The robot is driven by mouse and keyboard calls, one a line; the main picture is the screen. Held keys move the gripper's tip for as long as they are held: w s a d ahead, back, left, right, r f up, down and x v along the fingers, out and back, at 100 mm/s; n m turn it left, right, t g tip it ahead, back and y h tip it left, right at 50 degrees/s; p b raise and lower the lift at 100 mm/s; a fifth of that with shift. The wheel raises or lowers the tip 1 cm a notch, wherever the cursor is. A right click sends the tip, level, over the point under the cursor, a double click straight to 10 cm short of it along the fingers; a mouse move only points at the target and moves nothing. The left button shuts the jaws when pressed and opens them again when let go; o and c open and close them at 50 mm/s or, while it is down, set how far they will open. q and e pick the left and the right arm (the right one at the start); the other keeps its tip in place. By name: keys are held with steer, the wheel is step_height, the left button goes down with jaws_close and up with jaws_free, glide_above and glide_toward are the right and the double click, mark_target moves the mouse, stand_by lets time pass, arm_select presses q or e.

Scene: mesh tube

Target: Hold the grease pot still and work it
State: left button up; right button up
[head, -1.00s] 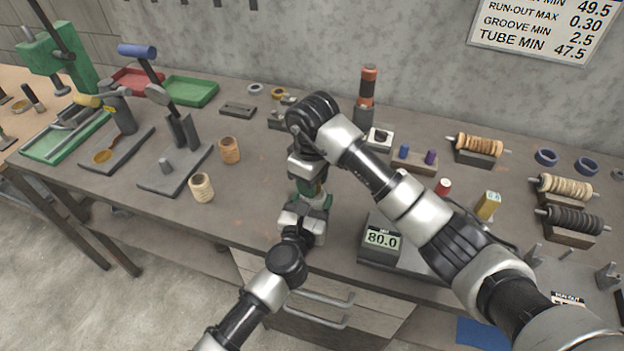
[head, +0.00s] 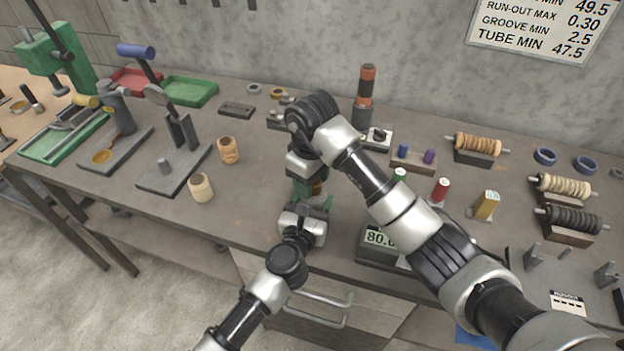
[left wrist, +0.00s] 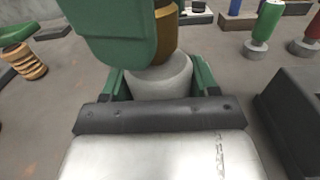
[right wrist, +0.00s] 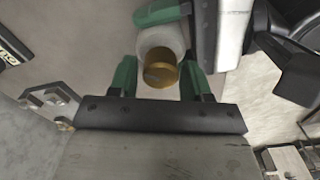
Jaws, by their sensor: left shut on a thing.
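The grease pot is a pale grey-white cylinder (left wrist: 160,76) with a brass-coloured top (right wrist: 160,74). My left gripper (head: 312,207) is shut on the pale body, with a green finger on each side in the left wrist view. My right gripper (head: 310,182) is above it, pointing down. In the right wrist view its green fingers stand on either side of the brass top, with small gaps showing. One right finger covers part of the brass top in the left wrist view. In the head view the grippers hide most of the pot.
The bench is clear just left of the grippers.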

steer(key=shift+o, duration=0.8)
steer(key=shift+s+d+f, duration=0.1)
